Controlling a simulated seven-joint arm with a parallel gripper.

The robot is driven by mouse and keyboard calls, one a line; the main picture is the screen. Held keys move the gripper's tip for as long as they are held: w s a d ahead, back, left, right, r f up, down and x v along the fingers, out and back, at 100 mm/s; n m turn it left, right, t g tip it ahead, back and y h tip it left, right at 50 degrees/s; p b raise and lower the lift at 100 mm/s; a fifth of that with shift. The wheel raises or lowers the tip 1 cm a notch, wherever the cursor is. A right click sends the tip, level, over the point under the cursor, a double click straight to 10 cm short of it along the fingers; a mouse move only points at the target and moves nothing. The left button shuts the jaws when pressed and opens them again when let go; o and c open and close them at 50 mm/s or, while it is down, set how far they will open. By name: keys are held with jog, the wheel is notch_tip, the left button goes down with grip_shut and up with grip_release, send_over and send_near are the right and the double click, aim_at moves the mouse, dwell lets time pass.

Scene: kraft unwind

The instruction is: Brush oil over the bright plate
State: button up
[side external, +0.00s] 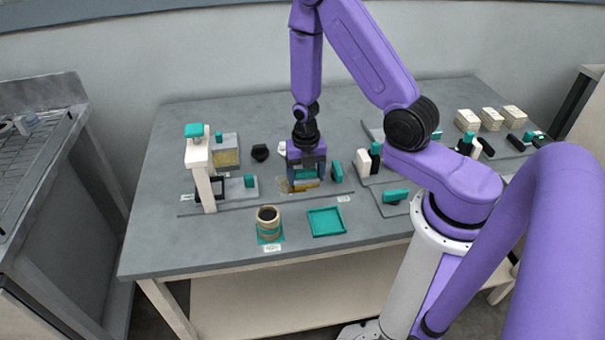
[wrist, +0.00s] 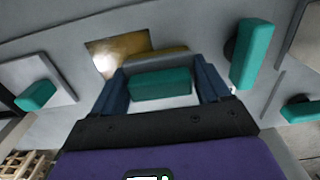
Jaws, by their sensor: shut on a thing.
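My gripper (side external: 305,180) is low over the middle of the bench, shut on a brush (side external: 306,174) with a teal handle. In the wrist view, the brush's teal handle (wrist: 160,84) lies between the two blue fingers, with a tan bristle edge beyond it. The bright plate (wrist: 115,50) is golden and lies flat, partly hidden by the brush and the left finger. In the side view the plate (side external: 286,187) shows just left of the bristles. The bristles are at or just above the plate; I cannot tell if they touch. A round pot (side external: 268,222) with dark contents stands on a teal mat near the front edge.
An empty teal tray (side external: 327,222) lies right of the pot. A white post fixture (side external: 203,175) stands at the left. A teal-handled piece (side external: 335,171) is close right of my gripper. Pale blocks (side external: 490,118) stand at the back right.

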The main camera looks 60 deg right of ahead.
aim_at(277, 184)
jog(key=shift+w+a, duration=0.1)
jog(key=shift+w, duration=0.15)
jog(key=shift+w+a, duration=0.25)
jog(key=shift+w, duration=0.05)
jog(key=shift+w+a, duration=1.5)
jog(key=shift+a, duration=0.05)
jog(key=shift+a, duration=0.1)
jog(key=shift+w+a, duration=0.7)
jog(key=shift+w, duration=0.25)
jog(key=shift+d, duration=0.15)
jog(key=shift+w+d, duration=0.25)
jog(key=shift+d, duration=0.15)
jog(key=shift+s+d, duration=1.75)
jog(key=shift+s, duration=0.15)
